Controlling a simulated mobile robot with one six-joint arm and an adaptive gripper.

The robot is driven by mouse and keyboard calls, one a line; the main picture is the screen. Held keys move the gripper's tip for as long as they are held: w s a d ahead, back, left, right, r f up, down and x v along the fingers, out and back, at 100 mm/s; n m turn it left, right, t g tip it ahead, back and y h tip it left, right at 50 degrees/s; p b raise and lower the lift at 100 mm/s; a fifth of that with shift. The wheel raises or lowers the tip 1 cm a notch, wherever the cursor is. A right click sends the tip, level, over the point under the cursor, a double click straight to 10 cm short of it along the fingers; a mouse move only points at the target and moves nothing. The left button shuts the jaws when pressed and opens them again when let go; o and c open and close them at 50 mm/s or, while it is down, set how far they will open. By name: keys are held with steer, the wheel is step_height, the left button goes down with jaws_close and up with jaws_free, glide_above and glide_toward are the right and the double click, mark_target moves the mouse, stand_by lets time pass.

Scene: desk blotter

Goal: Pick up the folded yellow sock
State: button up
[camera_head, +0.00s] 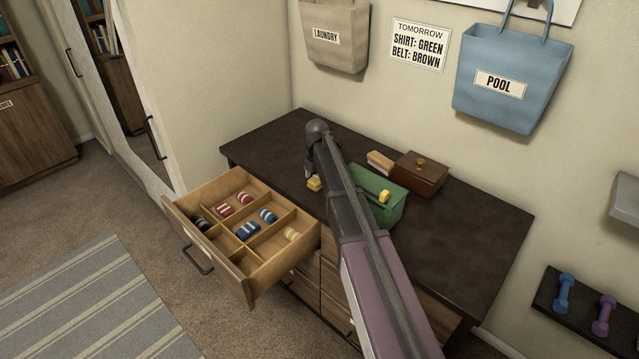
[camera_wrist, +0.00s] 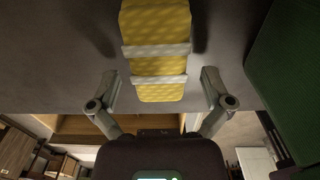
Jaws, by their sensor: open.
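A folded yellow sock (camera_head: 314,184) with pale bands lies on the dark dresser top (camera_head: 262,150), near its front edge above the open drawer. It fills the upper middle of the wrist view (camera_wrist: 157,65). My gripper (camera_wrist: 158,80) is open, with one finger on each side of the sock's near end in that view. Gaps show between the sock and both fingers. In the head view my arm ends just above the sock, and the fingers are hard to make out. A second yellow item (camera_head: 384,196) shows at the green box (camera_head: 377,211).
The open drawer (camera_head: 256,277) has compartments with red socks (camera_head: 224,211), blue socks (camera_head: 250,229), dark socks (camera_head: 202,223) and a pale yellow sock (camera_head: 291,234). A brown wooden box (camera_head: 420,178) and a brush (camera_head: 380,161) stand behind the green box.

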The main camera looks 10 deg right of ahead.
mark_target(317, 179)
stand_by(0.4)
steer(key=c, duration=1)
steer(key=shift+o, duration=0.2)
steer(key=shift+r, duration=0.1)
step_height(317, 179, up, 3)
steer(key=p, duration=0.3)
steer(key=shift+r, duration=0.15)
steer(key=s+a+p, duration=0.1)
steer(key=s+a, duration=0.1)
steer(key=s, duration=0.5)
steer(key=s+a+r+p, duration=0.1)
steer(key=s+a, duration=0.1)
steer(key=s, duration=0.6)
steer(key=shift+s+a+r, duration=0.15)
steer(key=shift+a+r, duration=0.1)
steer(key=shift+a, duration=0.15)
